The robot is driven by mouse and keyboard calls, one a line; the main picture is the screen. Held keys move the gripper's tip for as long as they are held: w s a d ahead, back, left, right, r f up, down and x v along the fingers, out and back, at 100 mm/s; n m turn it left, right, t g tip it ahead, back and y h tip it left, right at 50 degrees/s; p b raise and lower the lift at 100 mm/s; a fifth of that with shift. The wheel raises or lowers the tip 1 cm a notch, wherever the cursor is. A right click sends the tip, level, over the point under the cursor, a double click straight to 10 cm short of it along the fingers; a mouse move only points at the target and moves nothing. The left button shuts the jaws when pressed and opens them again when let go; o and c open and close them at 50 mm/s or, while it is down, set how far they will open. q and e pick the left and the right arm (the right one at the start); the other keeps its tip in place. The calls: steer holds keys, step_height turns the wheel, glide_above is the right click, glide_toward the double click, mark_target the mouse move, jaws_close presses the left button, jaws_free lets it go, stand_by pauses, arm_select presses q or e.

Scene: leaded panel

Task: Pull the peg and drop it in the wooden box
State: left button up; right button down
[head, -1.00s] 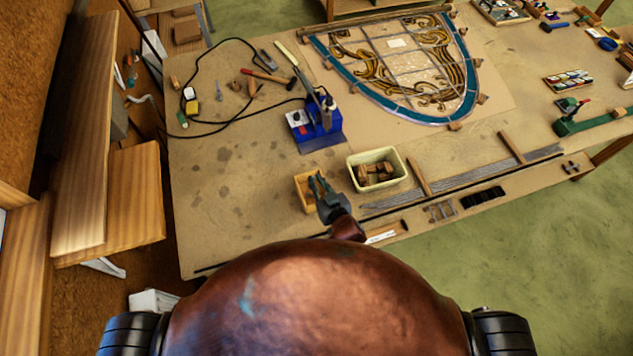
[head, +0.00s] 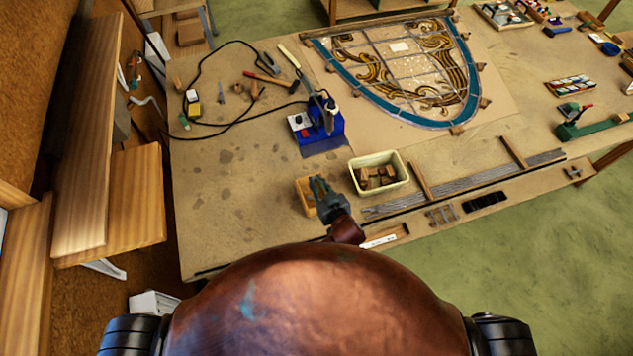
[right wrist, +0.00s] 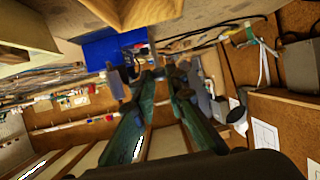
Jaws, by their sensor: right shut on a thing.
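My right gripper (head: 320,190) is at the small wooden box (head: 303,196), over its right side in the head view. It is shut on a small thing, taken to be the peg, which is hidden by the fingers. In the right wrist view the fingers (right wrist: 152,78) reach forward, and a wooden corner, likely of the box (right wrist: 128,10), shows at the top. Wooden pegs (head: 457,130) stand around the rim of the leaded panel (head: 400,70). My left gripper is not in view.
A cream tray (head: 403,186) with several wooden blocks stands right of the box. A blue soldering station (head: 322,132) with a black cable stands behind. Lead strips (head: 470,185) lie along the front edge. The left part of the table (head: 230,210) is mostly clear.

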steer(key=shift+f+b, duration=1.35)
steer(key=shift+f, duration=0.9)
steer(key=shift+f+b, duration=1.7)
steer(key=shift+f, duration=0.8)
stand_by(0.4)
steer(key=c, duration=1.8)
jaws_free()
steer(key=shift+c, duration=0.2)
steer(key=v, duration=1.2)
steer(key=shift+r, duration=0.15)
